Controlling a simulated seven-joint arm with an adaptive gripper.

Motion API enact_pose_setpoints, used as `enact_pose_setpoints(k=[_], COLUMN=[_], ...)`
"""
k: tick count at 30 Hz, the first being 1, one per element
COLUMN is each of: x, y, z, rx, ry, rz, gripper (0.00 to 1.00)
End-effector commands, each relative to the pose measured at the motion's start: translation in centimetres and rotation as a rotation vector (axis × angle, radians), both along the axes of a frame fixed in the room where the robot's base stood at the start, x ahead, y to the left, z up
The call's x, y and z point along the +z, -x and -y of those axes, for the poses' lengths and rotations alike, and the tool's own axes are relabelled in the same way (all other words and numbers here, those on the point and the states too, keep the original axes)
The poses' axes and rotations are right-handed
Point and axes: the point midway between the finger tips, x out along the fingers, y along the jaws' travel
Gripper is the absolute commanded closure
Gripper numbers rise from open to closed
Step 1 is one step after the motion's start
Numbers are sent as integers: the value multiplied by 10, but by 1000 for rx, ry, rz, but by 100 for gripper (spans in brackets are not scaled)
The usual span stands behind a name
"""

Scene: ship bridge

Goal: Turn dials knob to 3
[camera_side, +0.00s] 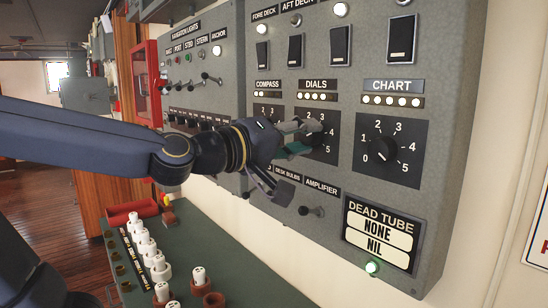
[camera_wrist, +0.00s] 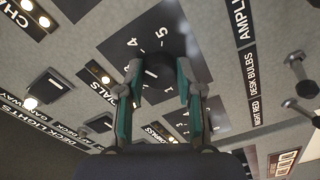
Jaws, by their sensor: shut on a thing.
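The black DIALS knob (camera_wrist: 158,72) is on its dark numbered plate in the wrist view. My gripper (camera_wrist: 160,80) has its two green-padded fingers on either side of this knob and is shut on it. In the side view my gripper (camera_side: 308,138) reaches the DIALS plate (camera_side: 329,122) from the left and hides most of the knob. The numbers 3, 4 and 5 show on the plate. I cannot make out where the knob's pointer stands. Above the plate are the DIALS label (camera_side: 313,85) and a row of small lit lamps (camera_side: 317,97).
The CHART knob (camera_side: 383,149) is to the right. The COMPASS plate (camera_side: 268,110) is to the left, partly hidden by my arm. Toggle switches (camera_side: 340,45) are above, and the AMPLIFIER lever (camera_side: 311,211) sticks out below. A green desk (camera_side: 205,270) with white-topped plugs (camera_side: 150,250) lies lower left.

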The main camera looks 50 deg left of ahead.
Motion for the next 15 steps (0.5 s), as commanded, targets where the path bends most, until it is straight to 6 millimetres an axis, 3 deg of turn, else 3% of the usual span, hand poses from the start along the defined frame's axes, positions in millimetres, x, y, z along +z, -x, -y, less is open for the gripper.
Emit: enact_pose_setpoints(k=[15], x=[0], y=[0], z=[0], rx=[0], ry=[456], rz=[-1], gripper=[99])
